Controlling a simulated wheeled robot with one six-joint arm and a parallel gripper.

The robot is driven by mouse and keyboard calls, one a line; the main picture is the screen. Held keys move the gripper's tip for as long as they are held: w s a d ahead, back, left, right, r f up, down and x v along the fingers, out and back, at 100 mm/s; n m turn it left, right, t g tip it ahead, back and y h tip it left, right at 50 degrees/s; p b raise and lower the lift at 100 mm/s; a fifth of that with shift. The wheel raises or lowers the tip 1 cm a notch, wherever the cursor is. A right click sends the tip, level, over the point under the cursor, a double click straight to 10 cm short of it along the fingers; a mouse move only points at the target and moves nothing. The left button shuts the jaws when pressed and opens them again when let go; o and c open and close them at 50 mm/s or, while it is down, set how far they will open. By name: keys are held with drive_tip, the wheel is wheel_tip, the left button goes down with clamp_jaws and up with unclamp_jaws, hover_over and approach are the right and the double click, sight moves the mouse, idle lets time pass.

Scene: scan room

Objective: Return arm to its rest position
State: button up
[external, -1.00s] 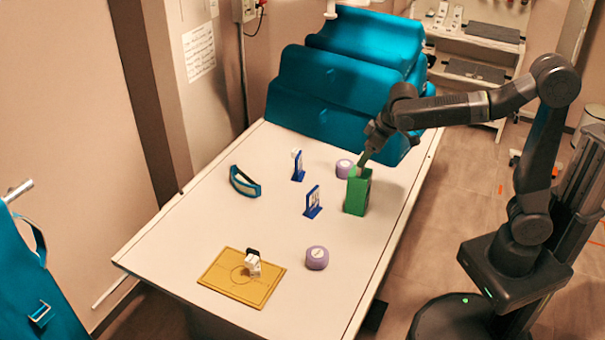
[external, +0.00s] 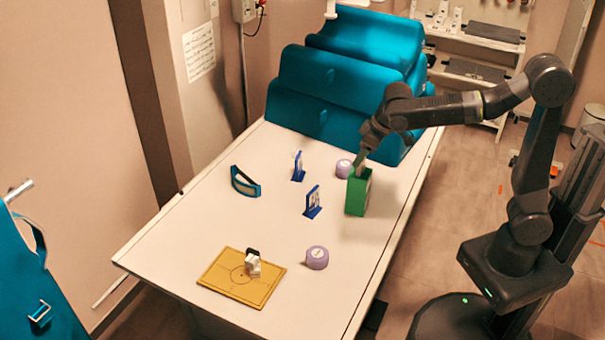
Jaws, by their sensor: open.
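My gripper (external: 361,158) points down at the top of the green box (external: 357,194) near the right edge of the table. Its jaws are open, but the fingertips are small and I cannot tell whether they touch the box or something in its opening. My arm reaches in from the right, with its elbow raised and its forearm stretched left over the table edge.
On the white table (external: 215,220) stand two blue holders (external: 312,202) (external: 298,167), two purple rolls (external: 317,258) (external: 344,168) and a teal curved piece (external: 244,182). A white object (external: 253,263) sits on a yellow board (external: 225,285). Teal cushions (external: 325,100) fill the back.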

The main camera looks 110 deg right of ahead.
sight(362, 173)
wheel_tip(362, 173, down, 2)
drive_tip(key=shift+a+f, duration=0.1)
drive_tip(key=shift+f, duration=0.1)
drive_tip(key=v, duration=1.2)
drive_tip(key=x, duration=1.2)
drive_tip(key=shift+f, duration=0.35)
drive_tip(key=r, duration=1)
drive_tip(key=shift+w+d+r, duration=0.3)
drive_tip(key=w+d+f+n+p, duration=0.15)
drive_tip(key=w+d+p, duration=0.25)
drive_tip(key=w+d, duration=0.45)
drive_tip(key=w+d+f+m+p, duration=0.1)
drive_tip(key=w+d+f+p, duration=0.25)
drive_tip(key=w+d, duration=0.55)
drive_tip(key=w+d+f+n+p, duration=0.1)
drive_tip(key=w+d+f+p, duration=0.1)
drive_tip(key=d+f+p, duration=0.3)
drive_tip(key=shift+w+d+f+t, duration=0.35)
drive_tip(key=shift+d+f, duration=1.85)
drive_tip(key=shift+d, duration=0.95)
